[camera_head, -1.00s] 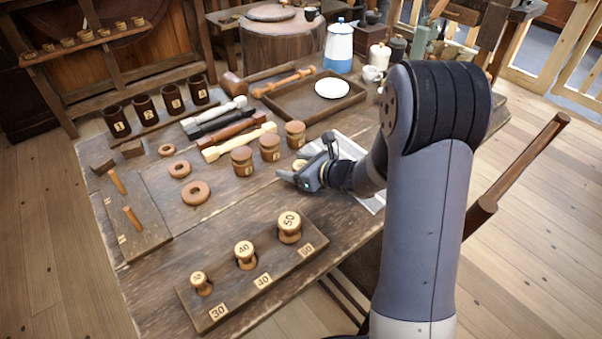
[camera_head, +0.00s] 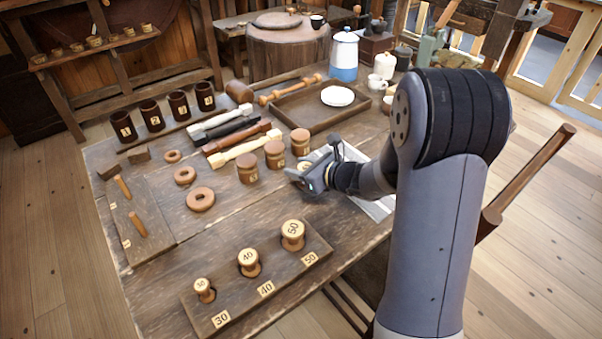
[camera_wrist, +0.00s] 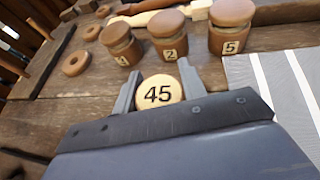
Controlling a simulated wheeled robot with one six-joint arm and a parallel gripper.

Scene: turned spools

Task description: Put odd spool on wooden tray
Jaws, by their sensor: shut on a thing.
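The odd spool (camera_wrist: 160,92), with a pale round top marked 45, sits between the two fingers of my gripper (camera_wrist: 158,85) in the wrist view. The gripper is shut on it. In the head view my gripper (camera_head: 308,178) is low over the table, right of the lidded jars, and mostly hides the spool. The wooden tray (camera_head: 290,121) is a dark shallow tray farther back on the table. A white plate (camera_head: 337,96) lies in its right part; its left part is bare.
A rack (camera_head: 270,290) marked 30, 40 and 50 holds three spools at the front. Lidded jars (camera_head: 274,155) stand between my gripper and the tools. A striped cloth (camera_head: 375,207) lies beside my arm.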

